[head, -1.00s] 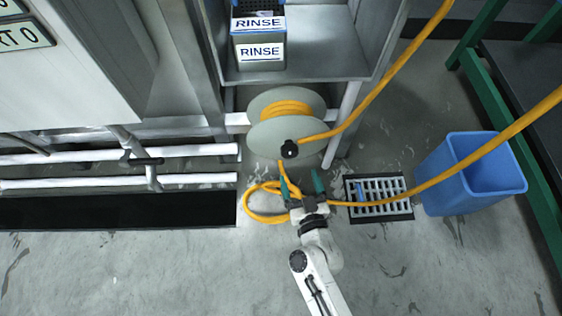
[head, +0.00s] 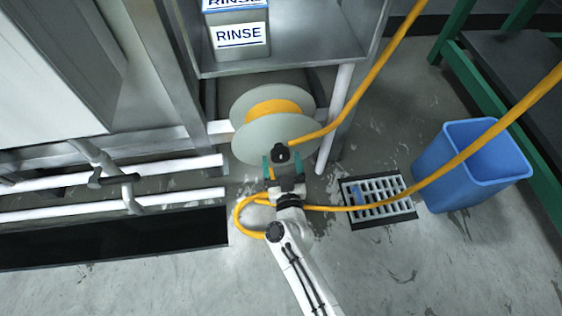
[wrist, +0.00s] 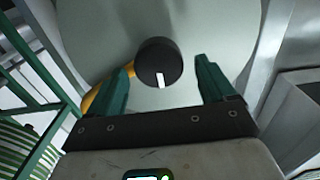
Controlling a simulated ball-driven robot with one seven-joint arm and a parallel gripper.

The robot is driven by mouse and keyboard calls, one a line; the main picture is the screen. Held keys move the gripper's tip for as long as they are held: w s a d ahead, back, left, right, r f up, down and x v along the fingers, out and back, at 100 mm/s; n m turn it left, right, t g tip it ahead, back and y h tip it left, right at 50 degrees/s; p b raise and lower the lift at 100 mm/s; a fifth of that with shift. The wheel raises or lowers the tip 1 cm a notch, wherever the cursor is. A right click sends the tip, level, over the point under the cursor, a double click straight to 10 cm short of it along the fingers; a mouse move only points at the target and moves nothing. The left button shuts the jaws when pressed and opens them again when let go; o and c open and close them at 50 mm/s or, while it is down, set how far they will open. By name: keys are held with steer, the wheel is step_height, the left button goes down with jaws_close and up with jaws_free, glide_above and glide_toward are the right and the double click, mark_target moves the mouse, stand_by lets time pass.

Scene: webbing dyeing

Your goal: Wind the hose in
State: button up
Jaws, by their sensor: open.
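The grey hose reel (head: 262,138) stands under the metal sink stand, with some yellow hose (head: 275,110) wound on its hub. Its black crank knob (head: 281,153) sticks out from the near disc, low and right of centre. My gripper (head: 284,164) is open and close to the knob. In the wrist view the black knob (wrist: 159,62), with a white mark, sits between and just beyond the two green fingers (wrist: 160,85); I see no contact. Loose yellow hose (head: 245,222) loops on the floor by my wrist and runs right across the drain.
A floor drain grate (head: 378,198) lies right of the reel, with a small blue item on it. A blue bin (head: 470,165) stands beyond it, the hose passing over it. White pipes (head: 110,207) run along the left. A green-framed bench (head: 500,110) is at the right.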

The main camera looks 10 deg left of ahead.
steer(key=shift+w+a, duration=0.15)
steer(key=shift+w, duration=0.5)
steer(key=shift+c, duration=0.4)
steer(key=c, duration=0.9)
steer(key=shift+c, duration=0.2)
steer(key=shift+m, duration=0.4)
steer(key=m, duration=0.4)
steer(key=shift+m, duration=0.4)
steer(key=m, duration=0.5)
steer(key=shift+d+f, duration=0.15)
steer(key=shift+d, duration=0.1)
steer(key=m+b, duration=0.1)
steer(key=m, duration=0.5)
steer(key=shift+f, duration=0.15)
steer(key=m+b, duration=0.1)
steer(key=m, duration=0.4)
steer(key=shift+f, duration=0.1)
